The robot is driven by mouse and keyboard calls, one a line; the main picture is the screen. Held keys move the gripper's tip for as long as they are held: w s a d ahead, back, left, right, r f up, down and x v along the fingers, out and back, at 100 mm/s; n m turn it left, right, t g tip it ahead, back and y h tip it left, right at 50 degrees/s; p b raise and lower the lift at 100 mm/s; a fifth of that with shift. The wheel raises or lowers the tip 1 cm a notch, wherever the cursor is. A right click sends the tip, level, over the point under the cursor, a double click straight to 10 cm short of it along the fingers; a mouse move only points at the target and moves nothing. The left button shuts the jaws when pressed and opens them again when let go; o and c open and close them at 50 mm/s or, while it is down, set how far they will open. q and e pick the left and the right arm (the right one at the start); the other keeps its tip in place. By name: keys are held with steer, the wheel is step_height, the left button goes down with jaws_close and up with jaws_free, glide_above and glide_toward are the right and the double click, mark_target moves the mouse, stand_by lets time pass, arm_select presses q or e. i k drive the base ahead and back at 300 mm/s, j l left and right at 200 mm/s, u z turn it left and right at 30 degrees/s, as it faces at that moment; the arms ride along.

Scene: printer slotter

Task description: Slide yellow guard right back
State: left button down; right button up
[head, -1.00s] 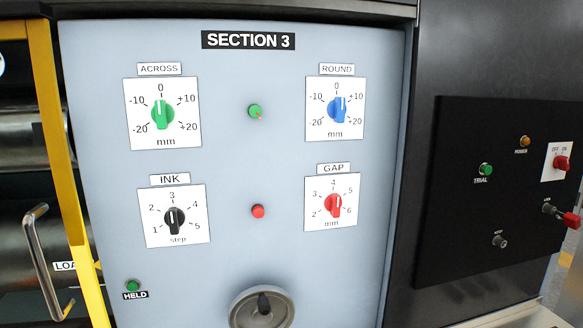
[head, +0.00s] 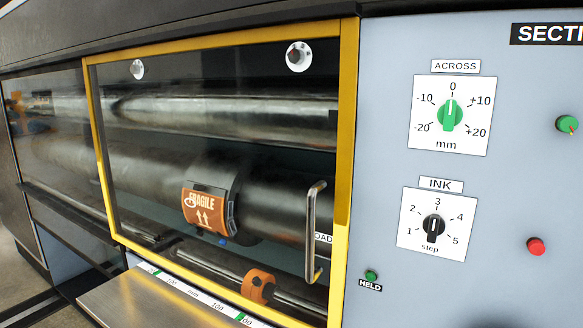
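The yellow guard (head: 346,130) is a yellow-framed clear panel in the middle of the head view. It stands across the dark rollers, its right edge beside the grey control panel. A metal bar handle (head: 312,232) stands upright near the guard's right edge. Behind the clear panel a roller carries an orange plate marked FRAGILE (head: 206,212). Part of a LOAD label (head: 324,238) shows behind the handle. Neither of my grippers is in view.
The grey control panel (head: 385,150) at right has a green ACROSS knob (head: 450,115), a black INK knob (head: 433,228) and a red button (head: 536,246). A light shelf with a scale (head: 150,300) juts out below the guard. An orange ring (head: 257,286) sits on a lower rod.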

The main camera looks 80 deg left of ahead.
mark_target(344, 118)
steer(key=k+j+u, duration=0.1)
steer(key=u, duration=3.05)
steer(key=j+z, duration=0.2)
steer(key=j, duration=0.15)
steer(key=i+j+z, duration=0.15)
steer(key=j, duration=0.25)
steer(key=l, duration=0.75)
steer(key=i, duration=0.05)
